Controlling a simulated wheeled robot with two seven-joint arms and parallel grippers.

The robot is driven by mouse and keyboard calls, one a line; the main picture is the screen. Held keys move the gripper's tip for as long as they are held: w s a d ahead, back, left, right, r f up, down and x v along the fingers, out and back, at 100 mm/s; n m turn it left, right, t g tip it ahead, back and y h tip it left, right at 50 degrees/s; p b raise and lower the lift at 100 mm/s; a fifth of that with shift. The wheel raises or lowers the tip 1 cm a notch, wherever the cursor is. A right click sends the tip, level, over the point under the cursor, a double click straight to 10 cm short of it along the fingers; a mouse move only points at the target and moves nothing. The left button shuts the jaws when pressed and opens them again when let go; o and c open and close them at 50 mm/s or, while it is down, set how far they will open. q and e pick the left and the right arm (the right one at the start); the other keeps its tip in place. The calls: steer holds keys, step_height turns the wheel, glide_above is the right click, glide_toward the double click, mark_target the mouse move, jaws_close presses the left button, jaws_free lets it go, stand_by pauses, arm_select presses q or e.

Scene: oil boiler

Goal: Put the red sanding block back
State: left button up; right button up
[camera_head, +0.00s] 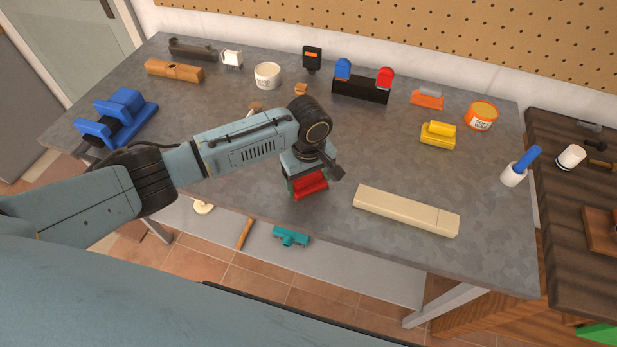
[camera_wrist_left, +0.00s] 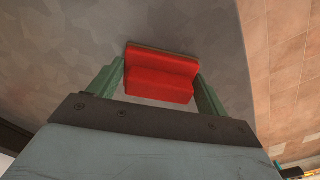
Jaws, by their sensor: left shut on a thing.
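The red sanding block (camera_head: 310,188) is at the front middle of the grey workbench, under my left wrist in the head view. It also shows in the left wrist view (camera_wrist_left: 160,76), between the two green fingers of my left gripper (camera_wrist_left: 160,85). My left gripper (camera_head: 306,184) is shut on the block from above. I cannot tell whether the block touches the benchtop. My right gripper is not in view.
A beige wooden plank (camera_head: 405,211) lies to the right of the block. A yellow block (camera_head: 438,135), an orange tub (camera_head: 481,116) and a black holder with blue and red tools (camera_head: 360,91) stand farther back. A blue vise-like tool (camera_head: 117,116) stands at left. Bare benchtop surrounds the block.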

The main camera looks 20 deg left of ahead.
mark_target(309, 176)
arm_select(q)
steer(key=shift+f, duration=0.1)
steer(key=o, duration=0.9)
step_height(309, 176, up, 12)
steer(key=shift+r+p, duration=0.2)
steer(key=shift+p, duration=0.25)
